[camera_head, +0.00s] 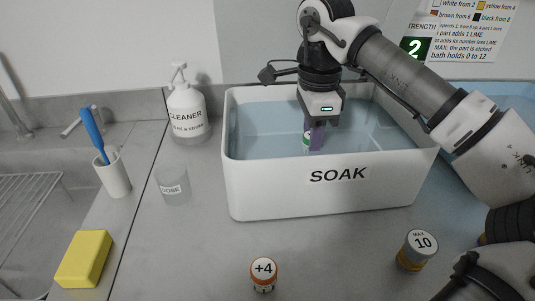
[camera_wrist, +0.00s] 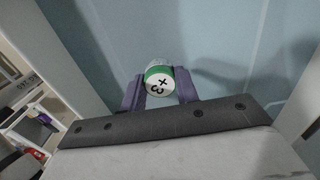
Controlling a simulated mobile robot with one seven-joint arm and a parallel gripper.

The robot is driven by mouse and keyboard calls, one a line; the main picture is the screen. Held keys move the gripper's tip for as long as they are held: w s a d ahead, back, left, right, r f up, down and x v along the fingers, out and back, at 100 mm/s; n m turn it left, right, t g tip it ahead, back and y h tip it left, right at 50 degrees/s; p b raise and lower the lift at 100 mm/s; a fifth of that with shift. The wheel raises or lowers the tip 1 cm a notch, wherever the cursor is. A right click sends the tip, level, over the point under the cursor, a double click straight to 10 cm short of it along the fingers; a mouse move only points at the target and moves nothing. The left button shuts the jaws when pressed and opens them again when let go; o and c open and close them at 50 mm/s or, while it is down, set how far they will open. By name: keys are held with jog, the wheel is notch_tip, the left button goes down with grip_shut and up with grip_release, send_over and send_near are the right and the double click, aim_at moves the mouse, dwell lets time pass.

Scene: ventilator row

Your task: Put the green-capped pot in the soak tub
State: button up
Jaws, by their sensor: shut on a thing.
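The green-capped pot (camera_wrist: 158,78) has a white top marked +3 with a green rim, and sits between the two purple fingers in the wrist view. My gripper (camera_wrist: 160,90) is shut on it. In the head view my gripper (camera_head: 314,138) reaches down inside the soak tub (camera_head: 325,195), a white tub labelled SOAK with pale blue liquid. A sliver of the pot (camera_head: 306,141) shows beside the purple finger there. I cannot tell whether the pot touches the tub's floor.
A pot marked +4 (camera_head: 263,274) and a pot marked MAX 10 (camera_head: 417,250) stand in front of the tub. A cleaner bottle (camera_head: 187,112), a clear dose cup (camera_head: 173,186), a brush holder (camera_head: 113,175) and a yellow sponge (camera_head: 84,258) are left. A green display (camera_head: 415,47) reads 2.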

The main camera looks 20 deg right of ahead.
jog(key=w+a, duration=0.2)
jog(key=w+a+p, duration=0.1)
jog(key=w+a, duration=0.1)
jog(key=a, duration=0.1)
jog(key=w+a+f, duration=0.1)
jog(key=w+a, duration=0.2)
jog(key=shift+f, duration=0.1)
jog(key=shift+f+p, duration=0.45)
jog(key=shift+f, duration=2.45)
jog(key=shift+f, duration=0.1)
jog(key=shift+f, duration=0.15)
jog(key=o, duration=1)
jog(key=shift+c, duration=0.2)
jog(key=shift+r, duration=0.2)
notch_tip(320, 180, up, 12)
